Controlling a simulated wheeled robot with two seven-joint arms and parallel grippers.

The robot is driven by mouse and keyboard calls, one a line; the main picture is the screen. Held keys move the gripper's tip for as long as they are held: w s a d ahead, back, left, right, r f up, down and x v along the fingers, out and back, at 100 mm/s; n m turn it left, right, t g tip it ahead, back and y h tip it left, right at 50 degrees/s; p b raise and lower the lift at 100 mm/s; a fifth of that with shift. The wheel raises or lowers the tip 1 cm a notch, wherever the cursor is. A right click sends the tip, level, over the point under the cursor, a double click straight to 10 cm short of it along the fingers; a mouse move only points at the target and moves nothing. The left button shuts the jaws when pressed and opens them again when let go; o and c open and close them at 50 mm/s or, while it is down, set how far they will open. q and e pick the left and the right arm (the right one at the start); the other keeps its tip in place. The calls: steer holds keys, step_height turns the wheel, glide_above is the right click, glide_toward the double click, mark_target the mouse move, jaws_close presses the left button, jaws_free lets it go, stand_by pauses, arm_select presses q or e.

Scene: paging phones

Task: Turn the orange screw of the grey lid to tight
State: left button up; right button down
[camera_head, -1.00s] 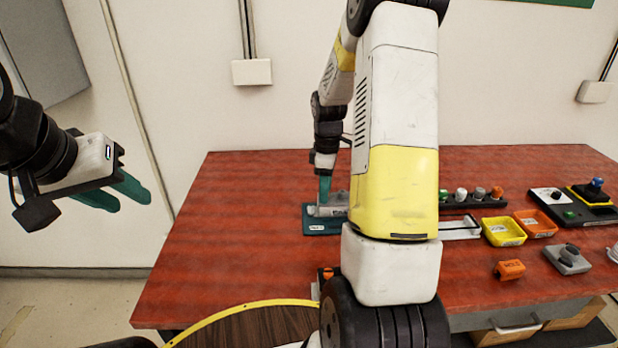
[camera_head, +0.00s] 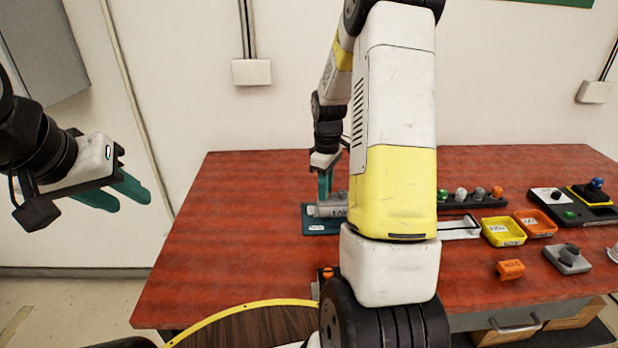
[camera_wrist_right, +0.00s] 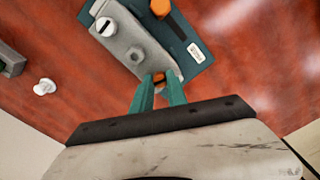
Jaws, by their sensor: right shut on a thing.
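The grey lid (camera_head: 326,207) lies on a teal base (camera_head: 318,227) at the table's back middle. In the right wrist view the lid (camera_wrist_right: 122,38) carries a white slotted screw (camera_wrist_right: 105,27) and a grey boss at its middle. The orange screw (camera_wrist_right: 159,77) is at the lid's near end, mostly hidden between my right fingertips. My right gripper (camera_wrist_right: 160,86) is shut on it; in the head view it (camera_head: 325,184) points down at the lid. My left gripper (camera_head: 122,195) is open and empty, off the table at the left.
A rail of coloured knobs (camera_head: 470,200), a yellow tray (camera_head: 503,232), an orange tray (camera_head: 536,223), a loose orange block (camera_head: 510,269) and a grey block (camera_head: 568,260) are at the right. My right arm hides the table's middle. The table's left part is clear.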

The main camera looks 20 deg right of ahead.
steer(key=m, duration=1.1)
steer(key=shift+m, duration=1.9)
steer(key=c, duration=1.3)
jaws_free()
